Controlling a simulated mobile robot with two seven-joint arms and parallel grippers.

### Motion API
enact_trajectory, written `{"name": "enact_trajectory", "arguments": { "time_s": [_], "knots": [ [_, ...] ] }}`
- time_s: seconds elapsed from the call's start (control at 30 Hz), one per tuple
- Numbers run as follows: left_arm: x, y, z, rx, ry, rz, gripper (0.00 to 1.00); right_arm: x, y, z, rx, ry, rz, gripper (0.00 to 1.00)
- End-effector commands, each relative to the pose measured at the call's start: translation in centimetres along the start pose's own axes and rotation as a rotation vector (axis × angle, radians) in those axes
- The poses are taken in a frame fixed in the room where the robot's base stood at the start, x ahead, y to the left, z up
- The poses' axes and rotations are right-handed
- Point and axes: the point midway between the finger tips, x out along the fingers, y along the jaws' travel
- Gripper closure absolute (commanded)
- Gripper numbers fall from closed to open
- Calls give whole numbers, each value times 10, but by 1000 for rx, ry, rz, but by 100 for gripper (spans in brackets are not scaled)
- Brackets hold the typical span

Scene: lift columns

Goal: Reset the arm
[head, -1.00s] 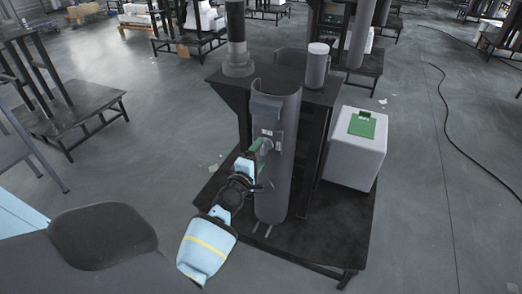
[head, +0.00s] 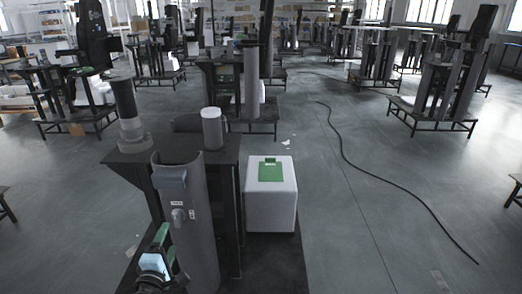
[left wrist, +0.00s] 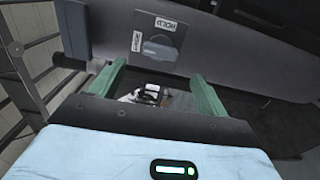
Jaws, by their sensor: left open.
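My left gripper (head: 163,238) is at the lower left of the head view, just in front of the dark grey lift column (head: 196,247). Its two green fingers (left wrist: 158,72) are spread in the left wrist view, with nothing held between them. The column has a grey rotary knob (head: 178,214) on its front, beside small labels. In the left wrist view the knob (left wrist: 157,50) lies beyond the fingertips and looks free of them. My right gripper is in neither view.
A white box (head: 270,213) with a green panel (head: 270,171) stands right of the column. A white-topped cylinder (head: 212,130) and a grey post (head: 129,112) stand behind. A black cable (head: 365,170) lies on the open floor to the right. Other column stations fill the background.

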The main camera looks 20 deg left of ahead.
Motion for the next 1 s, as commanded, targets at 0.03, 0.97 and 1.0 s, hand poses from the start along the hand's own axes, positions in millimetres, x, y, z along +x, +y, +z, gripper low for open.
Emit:
{"name": "enact_trajectory", "arguments": {
  "time_s": [0.03,0.97,1.0],
  "knots": [
    [-2,-1,0,9,-3,-4,24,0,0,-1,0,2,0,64],
    [-367,-66,78,1441,-816,-323,24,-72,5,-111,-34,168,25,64],
    [-380,-63,79,1482,-846,-317,24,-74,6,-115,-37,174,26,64]
  ]
}}
